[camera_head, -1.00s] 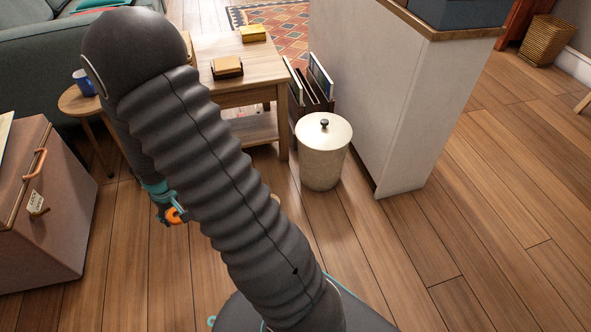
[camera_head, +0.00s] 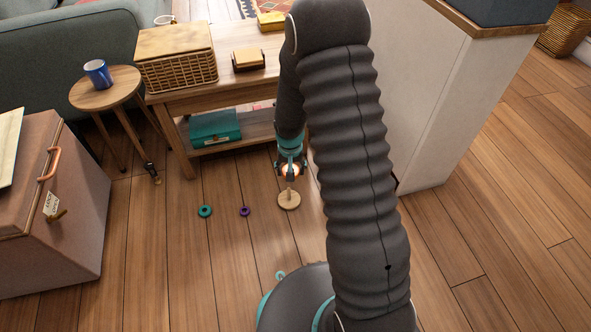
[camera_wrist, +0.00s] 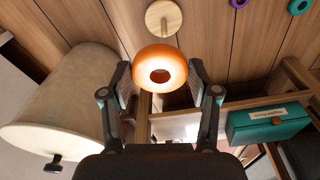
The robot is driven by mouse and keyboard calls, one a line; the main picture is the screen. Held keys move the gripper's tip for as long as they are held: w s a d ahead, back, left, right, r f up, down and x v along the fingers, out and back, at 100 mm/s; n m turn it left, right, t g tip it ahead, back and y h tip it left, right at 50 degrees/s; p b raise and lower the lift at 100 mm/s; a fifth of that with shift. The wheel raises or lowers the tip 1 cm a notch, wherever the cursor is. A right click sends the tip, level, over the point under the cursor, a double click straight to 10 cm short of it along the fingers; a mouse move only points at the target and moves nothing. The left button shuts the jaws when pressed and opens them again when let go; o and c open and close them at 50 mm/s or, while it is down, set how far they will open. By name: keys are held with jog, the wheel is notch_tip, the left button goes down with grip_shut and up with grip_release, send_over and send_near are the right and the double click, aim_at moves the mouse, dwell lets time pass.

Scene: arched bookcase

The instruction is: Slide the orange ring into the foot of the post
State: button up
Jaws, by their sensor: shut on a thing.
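My gripper (camera_head: 290,168) is shut on the orange ring (camera_wrist: 160,70), with one finger on each side of it in the wrist view. The foot also shows beyond the ring in the wrist view (camera_wrist: 163,17). The ring is well above the foot, near the rod's top. I cannot tell whether the rod's tip is inside the hole.
A teal ring (camera_head: 205,211) and a purple ring (camera_head: 244,211) lie on the floor left of the post. A wooden table (camera_head: 180,103) with a teal box (camera_head: 214,128) on its lower shelf stands behind. A pale bin (camera_wrist: 65,100) is nearby.

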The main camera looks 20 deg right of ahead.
aim_at(289, 200)
jog(key=w+f+m, duration=0.1)
jog(key=f, duration=0.1)
jog(key=w+f+m, duration=0.1)
jog(key=f+m, duration=0.1)
jog(key=w+f+m, duration=0.1)
jog(key=f, duration=0.1)
jog(key=shift+w+f+m+p, duration=0.15)
jog(key=shift+w+m+p, duration=0.15)
jog(key=shift+w, duration=0.1)
jog(key=shift+b, duration=0.4)
jog(key=shift+s+f, duration=0.1)
jog(key=shift+f, duration=0.1)
notch_tip(289, 200, down, 3)
jog(key=b, duration=0.3)
jog(key=shift+f+b, duration=0.45)
jog(key=shift+f, duration=0.75)
jog(key=shift+a+f, duration=0.1)
jog(key=shift+f, duration=4.2)
jog(key=o, duration=1)
